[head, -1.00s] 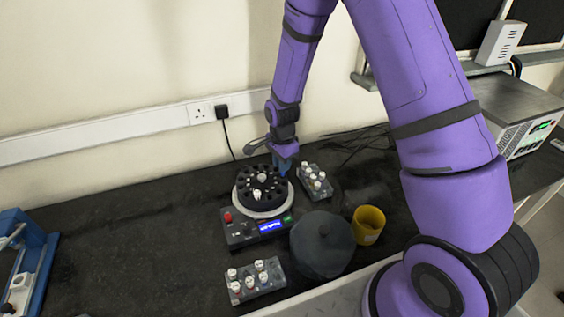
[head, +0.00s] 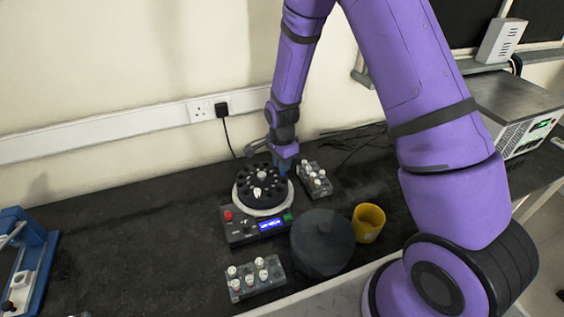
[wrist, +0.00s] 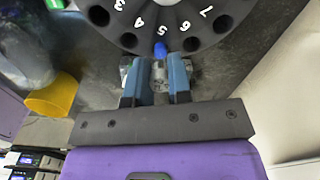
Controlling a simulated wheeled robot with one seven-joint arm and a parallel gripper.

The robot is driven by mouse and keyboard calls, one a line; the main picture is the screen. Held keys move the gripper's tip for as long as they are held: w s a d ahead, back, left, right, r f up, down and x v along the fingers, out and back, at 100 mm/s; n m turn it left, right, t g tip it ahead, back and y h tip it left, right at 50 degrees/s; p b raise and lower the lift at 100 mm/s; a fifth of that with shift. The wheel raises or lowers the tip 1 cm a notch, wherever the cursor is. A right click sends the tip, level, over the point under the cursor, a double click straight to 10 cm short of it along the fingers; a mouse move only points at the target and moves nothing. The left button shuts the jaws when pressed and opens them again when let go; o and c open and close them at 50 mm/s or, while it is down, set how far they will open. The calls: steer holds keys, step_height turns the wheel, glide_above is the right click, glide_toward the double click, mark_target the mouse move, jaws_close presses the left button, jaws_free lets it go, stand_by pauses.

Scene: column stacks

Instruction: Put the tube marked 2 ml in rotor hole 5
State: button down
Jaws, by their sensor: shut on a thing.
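My gripper (head: 284,163) is at the rotor's back right edge. In the wrist view my gripper (wrist: 160,72) is shut on a small grey tube (wrist: 159,76). A blue end (wrist: 160,51) shows at the rotor's outer ring, near number 5. I cannot read a marking on the tube, nor tell whether it is in the hole or above it.
A grey rack (head: 263,287) with several white-capped tubes stands at the front. Another rack (head: 308,171) stands right of the rotor, close to my gripper. A dark round lid (head: 322,245) and a yellow cup (head: 368,223) stand front right.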

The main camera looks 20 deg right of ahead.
steer(key=shift+f, duration=1.2)
steer(key=c, duration=0.6)
jaws_free()
steer(key=shift+c, duration=0.2)
steer(key=shift+r, duration=0.15)
steer(key=shift+r, duration=2.85)
